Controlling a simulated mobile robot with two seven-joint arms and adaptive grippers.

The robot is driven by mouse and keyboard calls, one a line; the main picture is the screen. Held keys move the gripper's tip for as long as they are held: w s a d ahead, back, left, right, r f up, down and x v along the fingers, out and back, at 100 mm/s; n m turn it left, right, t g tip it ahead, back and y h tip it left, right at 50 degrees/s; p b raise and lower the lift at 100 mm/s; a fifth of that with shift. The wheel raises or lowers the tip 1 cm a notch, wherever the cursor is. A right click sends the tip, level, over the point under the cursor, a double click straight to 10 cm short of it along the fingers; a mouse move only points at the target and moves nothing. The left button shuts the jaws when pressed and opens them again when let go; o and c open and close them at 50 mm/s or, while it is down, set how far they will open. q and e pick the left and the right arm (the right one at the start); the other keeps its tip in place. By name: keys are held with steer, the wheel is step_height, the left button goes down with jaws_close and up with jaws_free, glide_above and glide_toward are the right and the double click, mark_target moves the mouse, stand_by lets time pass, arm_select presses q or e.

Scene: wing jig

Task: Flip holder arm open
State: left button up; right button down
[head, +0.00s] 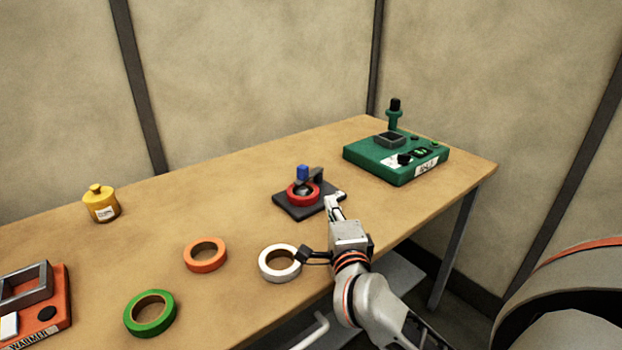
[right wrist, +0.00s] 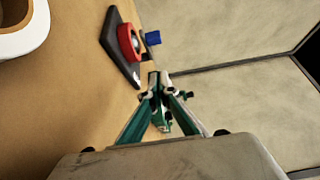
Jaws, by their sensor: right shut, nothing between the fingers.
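The holder (head: 290,207) is a dark flat base on the table, with a red tape ring (head: 292,197) lying on it. A short dark holder arm (head: 316,176) with a blue knob (head: 302,172) stands over the ring's back side; I cannot tell its exact angle. In the right wrist view the holder base (right wrist: 113,45), red ring (right wrist: 126,42) and blue knob (right wrist: 152,38) show beyond the fingertips. My right gripper (head: 334,202) is shut and empty, close to the base's right front edge; its fingertips (right wrist: 157,80) meet. Contact is unclear. My left gripper is out of view.
White (head: 268,269), orange (head: 194,257) and green (head: 134,316) tape rolls lie in front and left. A green device (head: 375,165) with a post stands back right. A yellow pot (head: 101,207) and an orange device (head: 62,310) are left. The table's right edge is near my arm.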

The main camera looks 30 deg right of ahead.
steer(key=shift+w+d, duration=0.2)
steer(key=shift+w, duration=0.2)
steer(key=b, duration=0.1)
glide_toward(311, 178)
steer(key=d+r, duration=0.1)
steer(key=w+d+r, duration=0.1)
steer(key=r, duration=0.1)
steer(key=shift+d, duration=0.4)
steer(key=shift+w+a+b, duration=0.2)
steer(key=shift+w, duration=0.35)
steer(key=shift+w+a+b, duration=0.15)
steer(key=shift+w+a, duration=0.05)
steer(key=shift+w, duration=0.4)
steer(key=shift+w+a+r, duration=0.1)
steer(key=shift+w+a, duration=0.15)
steer(key=shift+w, duration=0.5)
